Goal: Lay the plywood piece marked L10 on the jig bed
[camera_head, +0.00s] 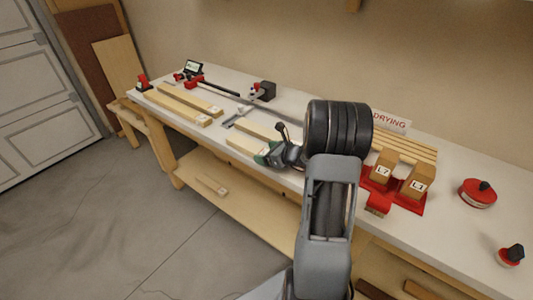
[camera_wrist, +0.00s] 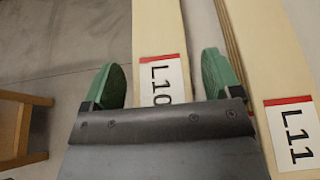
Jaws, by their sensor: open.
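The pale plywood piece marked L10 (camera_wrist: 157,30) runs lengthwise between the two green fingers of my open gripper (camera_wrist: 163,82) in the wrist view. Its red-edged label is partly covered by the gripper body. A piece marked L11 (camera_wrist: 255,50) lies beside it, outside the right finger. In the head view my gripper (camera_head: 277,155) is over the front of the bench, at the right ends of two short visible strips. The front strip (camera_head: 246,146) appears to be L10; its label is hidden there. I cannot tell which fixture is the jig bed.
Two more labelled strips (camera_head: 172,105) lie farther left on the white bench (camera_head: 222,134). A red holder (camera_head: 378,203) with blocks L7 and L1 and a slatted drying rack (camera_head: 412,149) are right of my arm.

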